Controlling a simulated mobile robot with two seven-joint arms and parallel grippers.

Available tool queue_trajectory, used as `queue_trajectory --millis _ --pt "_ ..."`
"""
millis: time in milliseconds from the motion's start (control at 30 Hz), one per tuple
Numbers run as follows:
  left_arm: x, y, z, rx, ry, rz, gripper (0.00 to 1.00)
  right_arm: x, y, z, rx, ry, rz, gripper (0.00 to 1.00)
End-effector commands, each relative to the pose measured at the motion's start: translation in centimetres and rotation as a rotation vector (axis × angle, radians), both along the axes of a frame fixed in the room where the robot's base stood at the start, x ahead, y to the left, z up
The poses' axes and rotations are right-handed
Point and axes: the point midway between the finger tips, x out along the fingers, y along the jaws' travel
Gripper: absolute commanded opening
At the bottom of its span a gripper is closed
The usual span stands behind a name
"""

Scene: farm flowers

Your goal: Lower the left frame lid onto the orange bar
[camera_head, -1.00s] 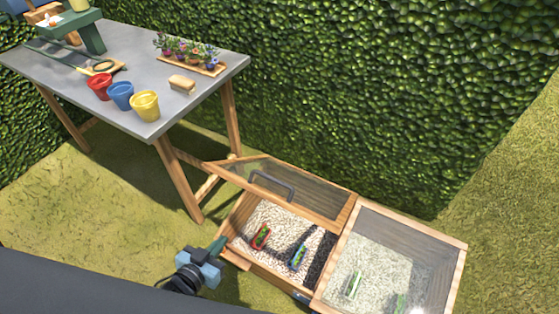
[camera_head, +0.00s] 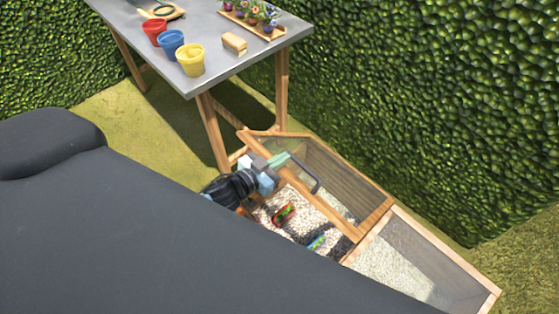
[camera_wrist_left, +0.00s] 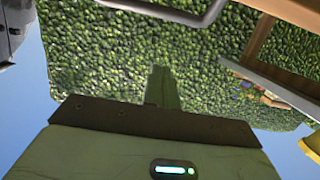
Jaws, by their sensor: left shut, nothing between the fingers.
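The left frame lid (camera_head: 345,182) is a wood-rimmed clear panel, held tilted open above the left bed of pale gravel. Its grey handle (camera_head: 314,184) is on the front rail and also crosses the top of the left wrist view (camera_wrist_left: 170,14). My left gripper (camera_head: 284,159) is shut and empty, close to the rail and handle; I cannot tell whether it touches them. Its closed fingers show in the left wrist view (camera_wrist_left: 163,88). My right gripper is not in view.
The right frame (camera_head: 425,258) has its clear lid down. A red-edged item (camera_head: 284,213) and a green-blue one (camera_head: 316,243) lie in the left bed. A grey table (camera_head: 215,45) with pots and flowers stands behind left. A hedge (camera_head: 450,100) closes the back.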

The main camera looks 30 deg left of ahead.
Motion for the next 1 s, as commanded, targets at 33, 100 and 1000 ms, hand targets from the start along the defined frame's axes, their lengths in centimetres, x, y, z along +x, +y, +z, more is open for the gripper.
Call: queue_trajectory --millis 33,100,1000 --pt "0.9 -0.3 -0.1 -0.001 -0.002 0.000 0.00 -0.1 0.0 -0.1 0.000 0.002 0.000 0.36" --pt "2.1 -0.7 -0.4 -0.001 -0.001 0.001 0.00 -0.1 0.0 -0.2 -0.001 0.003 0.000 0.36" --pt "4.9 -1.8 -4.8 0.000 0.000 0.000 0.00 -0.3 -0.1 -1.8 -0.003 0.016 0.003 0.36"
